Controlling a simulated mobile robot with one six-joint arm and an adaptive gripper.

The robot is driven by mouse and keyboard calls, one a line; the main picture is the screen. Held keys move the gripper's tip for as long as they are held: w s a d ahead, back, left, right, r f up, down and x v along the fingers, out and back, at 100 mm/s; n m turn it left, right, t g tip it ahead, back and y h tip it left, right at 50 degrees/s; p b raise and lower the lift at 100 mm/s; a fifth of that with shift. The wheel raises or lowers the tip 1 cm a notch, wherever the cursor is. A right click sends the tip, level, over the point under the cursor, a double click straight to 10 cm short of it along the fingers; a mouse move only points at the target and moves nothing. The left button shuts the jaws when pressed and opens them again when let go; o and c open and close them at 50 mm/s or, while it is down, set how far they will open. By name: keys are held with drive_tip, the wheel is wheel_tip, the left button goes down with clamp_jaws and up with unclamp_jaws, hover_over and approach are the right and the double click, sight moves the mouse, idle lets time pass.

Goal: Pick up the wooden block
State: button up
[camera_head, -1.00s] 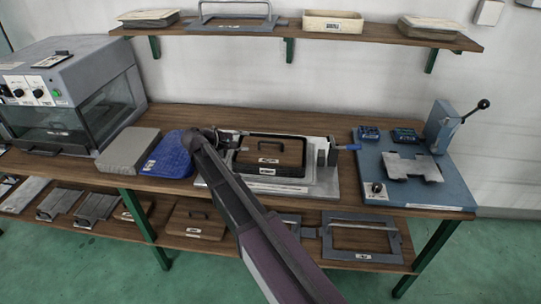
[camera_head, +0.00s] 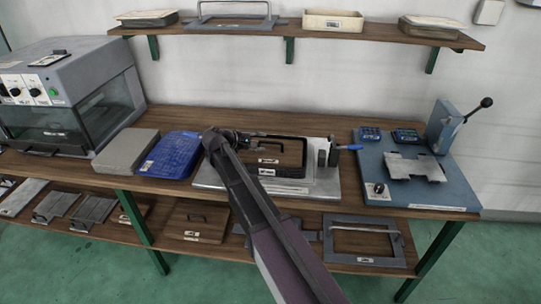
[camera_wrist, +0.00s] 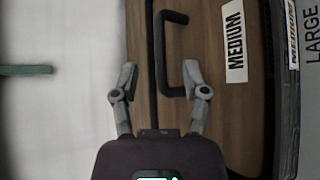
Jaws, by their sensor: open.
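The wooden block (camera_head: 288,150) is a flat brown panel with a black bar handle and a white label. It lies in a dark frame on a grey metal plate on the workbench. In the wrist view the wooden block (camera_wrist: 220,120) has the label MEDIUM, and its black handle (camera_wrist: 161,60) lies sideways between the lines of my fingers. My gripper (camera_wrist: 160,75) is open and empty. In the head view my gripper (camera_head: 240,138) is at the block's left side, near the handle. Whether the fingers touch the handle cannot be told. My arm hides part of the plate's left side.
A blue mat (camera_head: 172,157) and a grey slab (camera_head: 125,152) lie left of the plate. A clamp with a blue handle (camera_head: 352,147) stands at its right. A blue press (camera_head: 455,180) is farther right. Another wooden panel (camera_head: 182,219) lies on the lower shelf.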

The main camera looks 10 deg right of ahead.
sight(270, 143)
drive_tip(key=shift+b+x, duration=0.9)
drive_tip(key=shift+x, duration=1.05)
drive_tip(key=shift+w+d+f, duration=0.25)
drive_tip(key=shift+d+f, duration=0.1)
drive_tip(key=shift+d, duration=0.15)
clamp_jaws()
